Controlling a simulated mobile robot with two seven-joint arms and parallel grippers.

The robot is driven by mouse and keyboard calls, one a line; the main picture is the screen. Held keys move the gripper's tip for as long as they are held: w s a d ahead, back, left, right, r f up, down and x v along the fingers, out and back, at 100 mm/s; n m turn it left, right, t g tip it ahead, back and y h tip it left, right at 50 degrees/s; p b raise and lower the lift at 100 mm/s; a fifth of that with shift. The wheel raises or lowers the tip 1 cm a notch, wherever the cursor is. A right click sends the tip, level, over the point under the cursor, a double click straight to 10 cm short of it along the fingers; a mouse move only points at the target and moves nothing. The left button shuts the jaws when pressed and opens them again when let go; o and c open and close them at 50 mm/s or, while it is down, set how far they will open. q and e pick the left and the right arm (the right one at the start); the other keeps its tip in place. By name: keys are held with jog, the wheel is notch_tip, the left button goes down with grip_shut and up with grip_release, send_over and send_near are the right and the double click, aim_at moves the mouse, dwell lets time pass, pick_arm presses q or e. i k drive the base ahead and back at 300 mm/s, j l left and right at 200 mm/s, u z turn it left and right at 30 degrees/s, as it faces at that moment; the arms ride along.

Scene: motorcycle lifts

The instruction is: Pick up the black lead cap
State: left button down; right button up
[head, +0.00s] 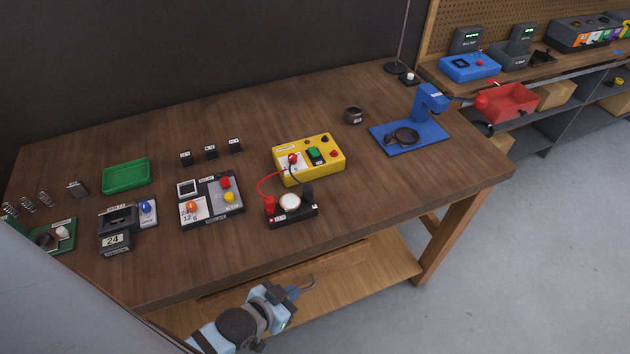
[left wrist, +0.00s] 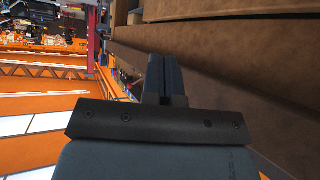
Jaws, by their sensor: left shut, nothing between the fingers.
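A small black holder (head: 292,217) with a round white disc stands at the front middle of the bench. A red cap (head: 270,204) sits at its left end, and a red lead runs from there to the yellow box (head: 310,158). A black upright piece (head: 307,193) at its right end looks like the black lead cap, though it is too small to be sure. My left gripper (head: 301,290) is below and in front of the bench's front edge, shut and empty, apart from the cap. Its closed fingers show in the left wrist view (left wrist: 162,78). My right gripper is not in view.
The wooden bench (head: 380,190) has its front edge between my left gripper and the holder. A blue stand (head: 425,130) is at the right, a grey panel with coloured knobs (head: 210,200) and a green tray (head: 126,175) at the left. Bench space right of the holder is clear.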

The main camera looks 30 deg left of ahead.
aim_at(308, 196)
jog(key=k+j+z, duration=0.35)
jog(key=j, duration=0.25)
jog(key=k+j+z, duration=0.35)
jog(key=k+j, duration=0.15)
jog(key=i, duration=0.5)
